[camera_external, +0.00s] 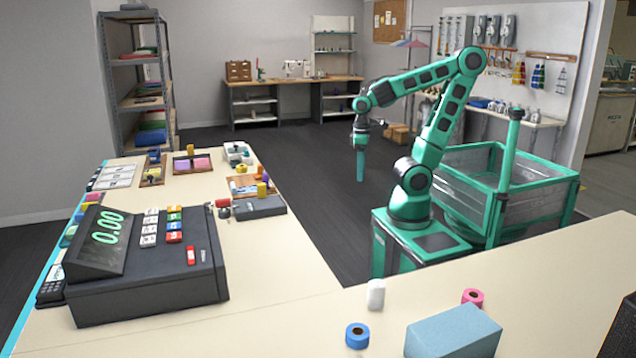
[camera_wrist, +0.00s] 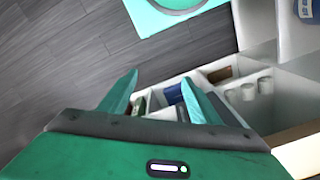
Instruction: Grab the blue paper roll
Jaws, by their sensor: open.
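The blue paper roll (camera_external: 357,336) sits on the pale counter at the bottom of the external view, its dark core facing up. My gripper (camera_external: 360,176) hangs pointing down over the dark floor, beyond the counter's inner edge and well apart from the roll. In the wrist view my gripper (camera_wrist: 158,92) shows two teal fingers spread apart with nothing between them. I cannot make out the blue roll for sure in the wrist view.
Near the roll are a white roll (camera_external: 376,294), a pink roll (camera_external: 472,297) and a light blue box (camera_external: 452,334). A cash register (camera_external: 145,265) stands on the left counter. The wrist view shows white compartments (camera_wrist: 262,55) holding several items. Open floor (camera_external: 310,200) lies between.

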